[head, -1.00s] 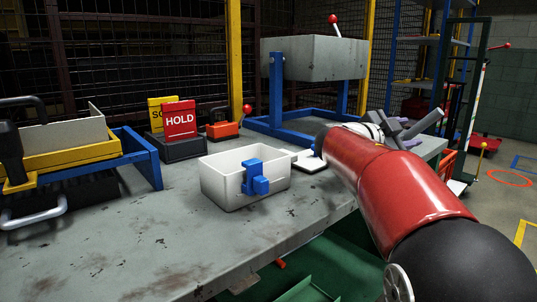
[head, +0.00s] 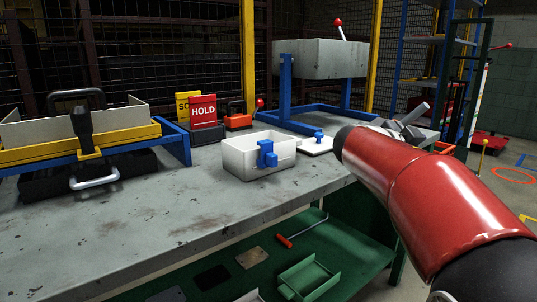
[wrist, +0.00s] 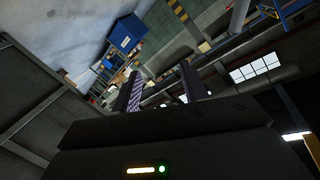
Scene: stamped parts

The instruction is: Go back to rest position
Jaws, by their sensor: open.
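My gripper (head: 418,118) is at the right in the head view, beyond the end of my red arm and partly hidden by it. Its grey fingers stand apart over the far right end of the workbench. In the wrist view the two fingers (wrist: 160,78) are spread with nothing between them. The wrist camera looks out across the hall at a tilt, with a blue container (wrist: 127,34) far off.
On the bench (head: 180,212) stand a white box (head: 240,160) with a blue latch, a white lid (head: 312,149) with a blue knob, a red HOLD sign (head: 203,112) and a yellow tray (head: 30,157). A grey hopper (head: 318,60) on a blue frame stands behind. The bench front is clear.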

